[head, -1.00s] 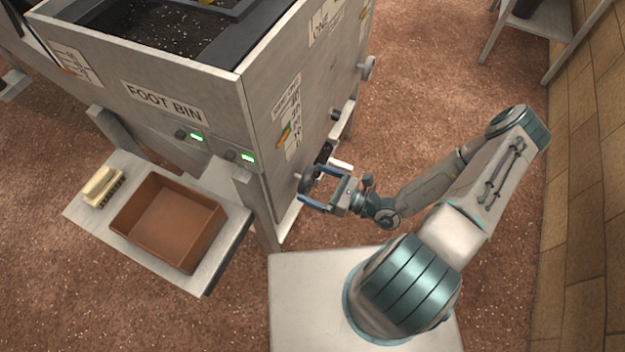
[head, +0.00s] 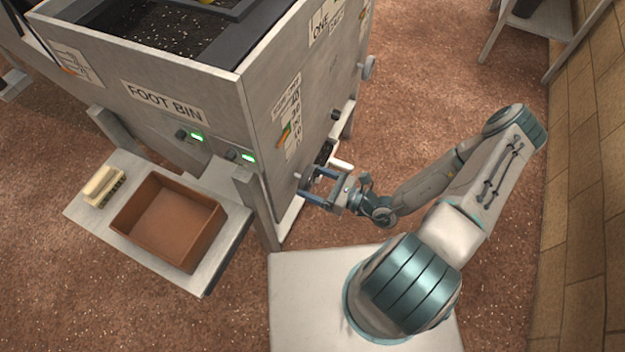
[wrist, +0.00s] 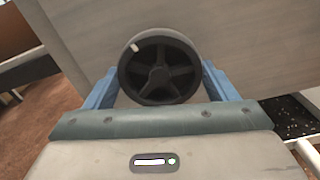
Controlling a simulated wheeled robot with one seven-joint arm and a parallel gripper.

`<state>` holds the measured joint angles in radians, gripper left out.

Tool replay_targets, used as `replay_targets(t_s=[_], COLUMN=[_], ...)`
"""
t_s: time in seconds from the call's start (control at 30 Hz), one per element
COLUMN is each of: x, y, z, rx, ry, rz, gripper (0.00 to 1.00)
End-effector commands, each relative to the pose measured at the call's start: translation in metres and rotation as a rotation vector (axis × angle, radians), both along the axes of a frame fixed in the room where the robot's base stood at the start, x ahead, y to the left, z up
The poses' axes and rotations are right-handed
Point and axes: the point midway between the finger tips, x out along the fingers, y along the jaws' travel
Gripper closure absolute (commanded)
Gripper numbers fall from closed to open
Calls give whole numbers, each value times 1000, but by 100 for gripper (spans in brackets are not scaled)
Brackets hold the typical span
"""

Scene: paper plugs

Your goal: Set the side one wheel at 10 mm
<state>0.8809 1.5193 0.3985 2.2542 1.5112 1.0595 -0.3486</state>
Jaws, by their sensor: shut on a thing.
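In the head view the wheel is mostly hidden by the fingers. A scale plate (head: 288,120) with a coloured marker is on the panel above the wheel; its figures are too small to read surely.
Another knob (head: 368,67) is farther along the panel.

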Motion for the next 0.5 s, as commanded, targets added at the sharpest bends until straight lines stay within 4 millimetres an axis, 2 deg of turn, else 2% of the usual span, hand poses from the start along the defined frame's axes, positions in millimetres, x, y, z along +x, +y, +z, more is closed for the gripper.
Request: replay_targets(t_s=[0.5], x=[0], y=[0], z=[0], rx=[273], ry=[474], rz=[-1], gripper=[45])
